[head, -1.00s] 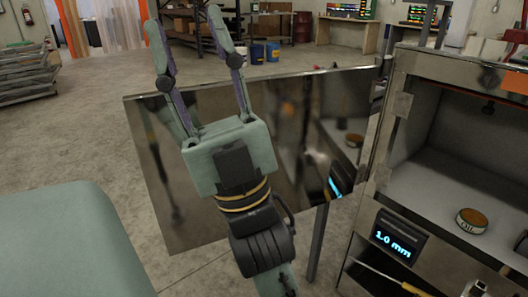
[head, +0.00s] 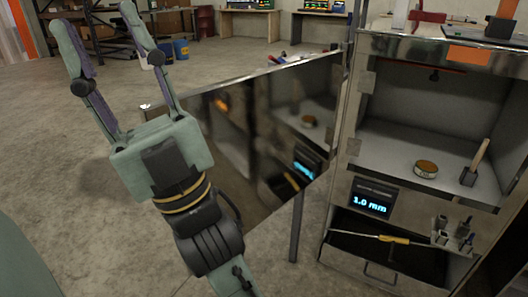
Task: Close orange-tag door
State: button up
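The door (head: 262,125) is a shiny, mirror-like metal panel hinged at the left side of the cabinet (head: 340,190). It stands wide open and swings out to the left. An orange tag (head: 468,55) sits on the cabinet's top front edge, above the open compartment. My gripper (head: 100,12) is open and empty, its two fingers pointing up and apart. It is in front of the door's left end in the picture and covers part of it. I cannot tell whether it touches the panel.
The compartment holds a round tin (head: 426,169) and a dark-headed tool (head: 475,163). Below are a "1.0 mm" display (head: 371,198) and an open drawer (head: 390,258) with a yellow-handled screwdriver (head: 385,238). Workbenches stand far behind.

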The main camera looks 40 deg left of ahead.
aim_at(268, 134)
jog(key=k+j+z, duration=0.1)
jog(key=j, duration=0.3)
jog(key=k+j, duration=0.1)
jog(key=j, duration=0.25)
jog(key=k+j+z, duration=0.15)
jog(key=j, duration=0.25)
jog(key=k+j+z, duration=0.15)
jog(key=j, duration=0.4)
jog(key=j+z, duration=0.1)
jog(key=j, duration=0.45)
jog(key=i+j+z, duration=0.1)
jog(key=j, duration=0.25)
jog(key=i+j, duration=0.15)
jog(key=j, duration=0.2)
jog(key=i+j+z, duration=0.15)
jog(key=j, duration=0.2)
jog(key=k+j+u, duration=0.2)
jog(key=k, duration=0.2)
jog(key=k+j+u, duration=0.15)
jog(key=k, duration=0.25)
